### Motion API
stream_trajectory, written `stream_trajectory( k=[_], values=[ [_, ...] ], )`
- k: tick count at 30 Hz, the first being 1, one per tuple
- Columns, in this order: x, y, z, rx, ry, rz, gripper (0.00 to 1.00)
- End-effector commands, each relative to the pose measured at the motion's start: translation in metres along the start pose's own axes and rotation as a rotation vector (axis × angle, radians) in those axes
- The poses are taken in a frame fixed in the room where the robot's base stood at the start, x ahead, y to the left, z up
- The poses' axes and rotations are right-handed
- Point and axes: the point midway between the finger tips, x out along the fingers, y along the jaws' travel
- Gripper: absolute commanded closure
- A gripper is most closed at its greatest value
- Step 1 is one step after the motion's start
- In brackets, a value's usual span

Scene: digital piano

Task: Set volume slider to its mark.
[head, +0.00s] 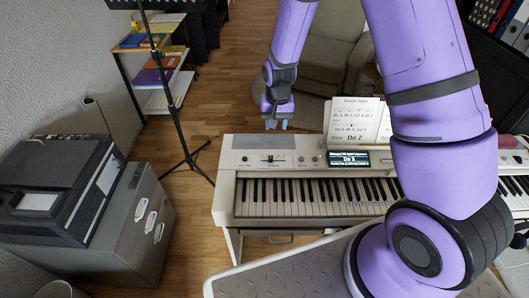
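The white digital piano (228,190) stands in the middle of the head view, running off behind my arm to the right. On the left part of its panel is a small dark slider strip with a light knob (271,158), which looks like the volume slider. Its mark is too small to make out. My gripper (275,124) points down, just beyond the piano's back edge and above the slider in the picture. It appears apart from the slider. The fingertips are small and I cannot tell whether they are open or shut. I see nothing held in them.
A lit display (348,158) and an open song sheet (358,122) are right of the slider. A thin black stand (178,115) rises left of the piano. A grey cabinet (130,225) carries a black machine (55,190). An armchair (325,55) stands behind.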

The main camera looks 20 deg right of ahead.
Motion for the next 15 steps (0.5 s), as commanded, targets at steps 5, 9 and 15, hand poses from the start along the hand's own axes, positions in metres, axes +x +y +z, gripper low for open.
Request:
stream_trajectory(
  k=[5,9,15],
  values=[
    [0.039,-0.002,0.001,0.017,-0.022,0.018,0.57],
    [0.049,-0.002,0.001,0.022,-0.027,0.022,0.57],
    [0.068,-0.002,0.002,0.022,-0.028,0.022,0.57]
  ],
)
